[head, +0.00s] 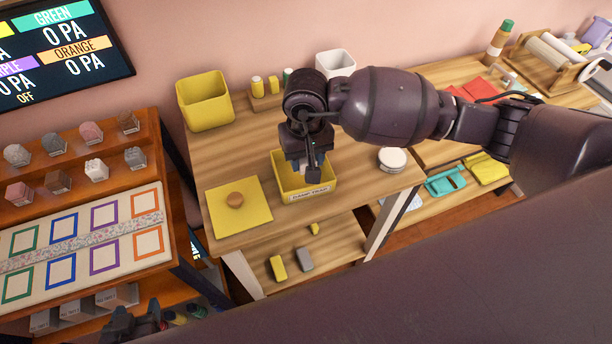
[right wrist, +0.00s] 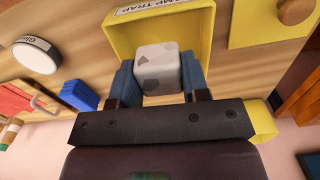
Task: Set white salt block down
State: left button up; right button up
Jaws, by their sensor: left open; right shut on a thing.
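The white salt block (right wrist: 158,66), pale with grey patches, sits between the blue fingers of my right gripper (right wrist: 160,84), which is shut on it. In the head view my right gripper (head: 306,166) points down over the yellow tray (head: 320,184) with a label on its front. The gripper mostly hides the block there. In the right wrist view the yellow tray (right wrist: 120,35) lies beyond the block; I cannot tell whether the block touches its floor. My left gripper (head: 136,322) is at the bottom left edge, partly cut off, open and away from the block.
A yellow mat (head: 225,218) with a round wooden knob lies left of the tray. A yellow bin (head: 205,103) and white pot (head: 335,62) stand behind. A round white-lidded tin (head: 392,160) is to the right. A rack (head: 75,185) with several mineral blocks and colored squares stands left.

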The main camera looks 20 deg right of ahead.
jog(key=shift+f, duration=3.8)
jog(key=shift+f, duration=0.15)
jog(key=o, duration=0.9)
jog(key=shift+o, duration=0.2)
notch_tip(320, 180, up, 12)
jog(key=shift+r, duration=0.2)
